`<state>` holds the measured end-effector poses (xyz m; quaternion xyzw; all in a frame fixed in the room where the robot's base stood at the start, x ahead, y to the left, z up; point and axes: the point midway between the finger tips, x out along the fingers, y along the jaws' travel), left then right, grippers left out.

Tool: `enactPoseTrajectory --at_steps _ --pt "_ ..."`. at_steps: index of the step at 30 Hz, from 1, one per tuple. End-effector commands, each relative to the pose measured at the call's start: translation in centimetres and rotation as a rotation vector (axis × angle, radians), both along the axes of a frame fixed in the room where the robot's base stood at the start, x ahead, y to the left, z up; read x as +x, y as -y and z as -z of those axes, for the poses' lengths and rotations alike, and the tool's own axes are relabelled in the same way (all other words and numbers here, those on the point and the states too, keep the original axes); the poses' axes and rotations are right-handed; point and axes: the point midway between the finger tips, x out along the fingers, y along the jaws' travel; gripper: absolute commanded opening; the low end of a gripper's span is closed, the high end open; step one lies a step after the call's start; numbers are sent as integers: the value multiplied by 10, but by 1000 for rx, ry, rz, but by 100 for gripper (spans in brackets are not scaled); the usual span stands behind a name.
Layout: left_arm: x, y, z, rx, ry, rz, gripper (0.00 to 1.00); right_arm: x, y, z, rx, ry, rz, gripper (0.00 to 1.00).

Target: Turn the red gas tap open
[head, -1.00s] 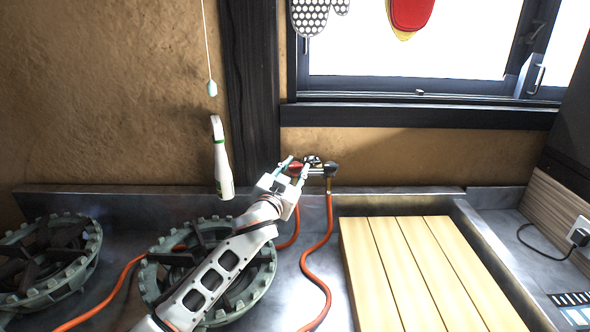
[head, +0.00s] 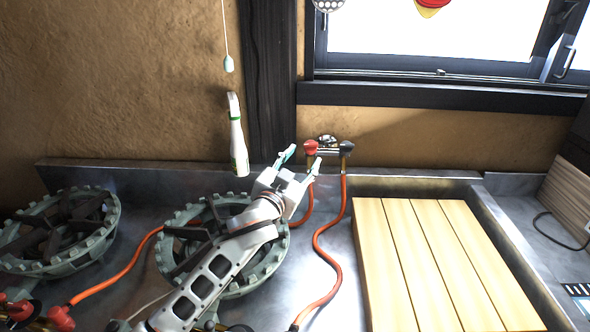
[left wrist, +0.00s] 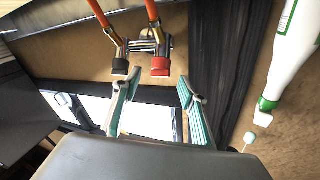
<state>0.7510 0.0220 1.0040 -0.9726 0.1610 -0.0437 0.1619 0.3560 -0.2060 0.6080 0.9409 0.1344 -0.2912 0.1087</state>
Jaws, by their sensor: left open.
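The red gas tap (head: 310,147) is on the wall fitting behind the counter, beside a black tap (head: 347,147); an orange hose hangs below each. My left gripper (head: 301,161) is open and empty, just in front of and below the red tap, apart from it. In the left wrist view the red tap (left wrist: 160,66) shows beyond the gap between the two teal fingers (left wrist: 156,92), with the black tap (left wrist: 120,67) beside it. I cannot tell the tap's exact handle angle. My right gripper is not in view.
Two gas burners (head: 62,232) stand at left; my left arm passes over the nearer one. A white bottle (head: 236,140) and a pull cord (head: 228,64) are left of the taps. A slatted wooden board (head: 425,262) lies at right. Red fittings (head: 60,318) show at lower left.

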Motion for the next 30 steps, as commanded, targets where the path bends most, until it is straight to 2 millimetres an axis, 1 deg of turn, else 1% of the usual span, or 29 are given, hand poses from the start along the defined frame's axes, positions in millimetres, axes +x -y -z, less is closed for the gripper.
enactPoseTrajectory --at_steps 1,3,6,9,14,23,26,29,30 --pt "-9 -3 2 -1 -2 1 42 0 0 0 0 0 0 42" --pt "-20 -7 1 1 0 1 42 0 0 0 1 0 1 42" --pt "-32 -11 2 0 -1 1 42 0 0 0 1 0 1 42" --pt "-41 -14 2 0 0 1 42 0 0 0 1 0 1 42" --pt "-46 -16 2 2 1 0 42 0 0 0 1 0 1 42" --pt "-46 -15 1 -2 -1 4 42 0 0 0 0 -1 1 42" --pt "-49 -6 1 -43 -18 42 42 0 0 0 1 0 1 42" --pt "-56 16 -1 -155 -59 137 42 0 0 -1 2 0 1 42" --pt "-61 28 -4 -219 -82 188 42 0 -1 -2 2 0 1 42"
